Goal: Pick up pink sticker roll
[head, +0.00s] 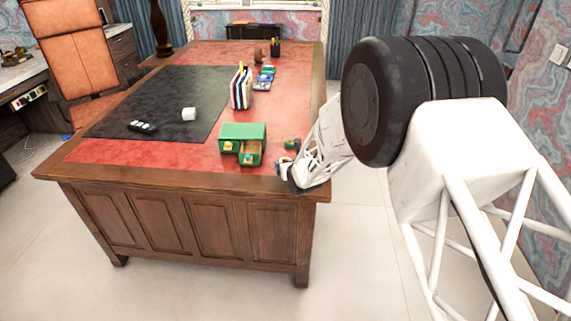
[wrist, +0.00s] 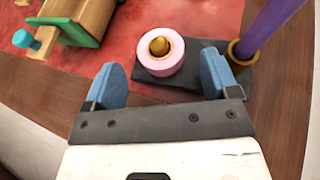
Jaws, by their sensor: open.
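The pink sticker roll (wrist: 161,51) shows in the wrist view as a pink ring with a pale top. It sits around a short gold peg (wrist: 159,46) on a dark base (wrist: 188,78) on the desk. My gripper (wrist: 163,82) is open, with its two blue fingers apart and nothing between them. The roll lies just beyond the gap between the fingertips, and I see no contact. In the head view my gripper (head: 291,170) is at the desk's near right corner, and I cannot make out the roll there.
A purple post (wrist: 268,35) in a gold ring rises from the base's right end. A green box with drawers (head: 243,136) stands left of my gripper. The desk edge (wrist: 285,120) is close.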

